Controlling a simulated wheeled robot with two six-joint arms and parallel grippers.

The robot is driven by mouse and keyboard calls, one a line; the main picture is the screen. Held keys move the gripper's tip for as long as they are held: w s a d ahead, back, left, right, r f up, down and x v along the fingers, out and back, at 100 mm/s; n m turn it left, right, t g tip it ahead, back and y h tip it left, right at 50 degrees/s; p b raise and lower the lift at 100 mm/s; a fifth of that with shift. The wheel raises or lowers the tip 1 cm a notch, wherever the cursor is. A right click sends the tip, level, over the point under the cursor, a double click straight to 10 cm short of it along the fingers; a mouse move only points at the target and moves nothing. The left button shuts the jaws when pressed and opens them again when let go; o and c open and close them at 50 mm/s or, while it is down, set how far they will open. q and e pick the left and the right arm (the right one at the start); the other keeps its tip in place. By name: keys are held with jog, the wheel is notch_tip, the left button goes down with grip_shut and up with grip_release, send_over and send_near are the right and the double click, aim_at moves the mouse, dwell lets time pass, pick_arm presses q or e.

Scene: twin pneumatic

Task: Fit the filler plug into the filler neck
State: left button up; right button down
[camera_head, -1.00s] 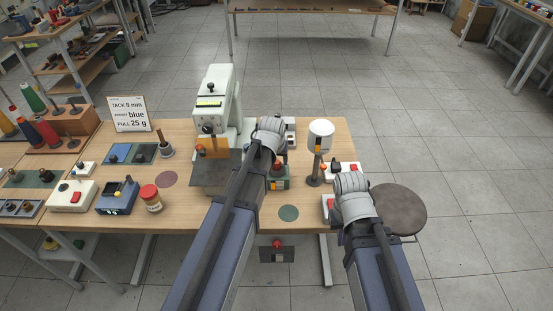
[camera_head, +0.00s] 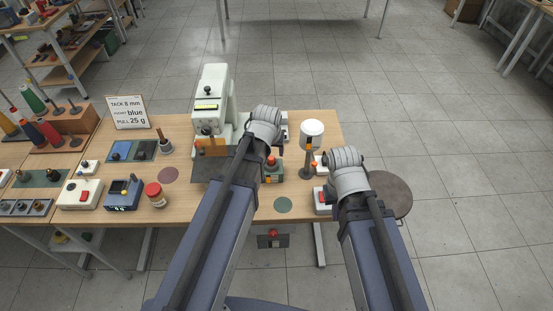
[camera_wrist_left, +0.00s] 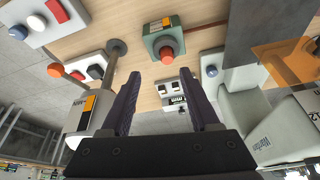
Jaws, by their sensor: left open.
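I cannot tell for certain which parts are the filler plug and the filler neck. A white cylinder (camera_head: 312,129) with an orange label stands on a dark post; it also shows in the left wrist view (camera_wrist_left: 84,114), close left of my fingers. A green box with an orange-red knob (camera_wrist_left: 167,56) lies beyond my left fingertips; it is partly behind my left arm in the head view (camera_head: 273,160). My left gripper (camera_wrist_left: 163,80) is open, with nothing between its dark fingers. My right wrist is right of the white cylinder, and its fingers are hidden.
A white machine (camera_head: 210,97) stands left of my left wrist. A red-lidded jar (camera_head: 155,194) and a blue box (camera_head: 123,195) are on the table (camera_head: 230,211) further left. A round dark stool (camera_head: 391,196) is at the right. A green disc (camera_head: 284,205) lies near the front edge.

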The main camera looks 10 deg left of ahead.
pick_arm(q)
jog(key=s+d+m+g, duration=0.2)
jog(key=s+d, duration=0.3)
jog(key=s, duration=0.4)
jog(key=s+d+f+m+g+y, duration=0.1)
jog(key=s+d+m+g, duration=0.1)
jog(key=s+d, duration=0.4)
jog(key=s, duration=0.2)
jog(key=shift+s+m, duration=0.35)
jog(key=shift+m, duration=0.05)
jog(key=shift+d+f, duration=0.1)
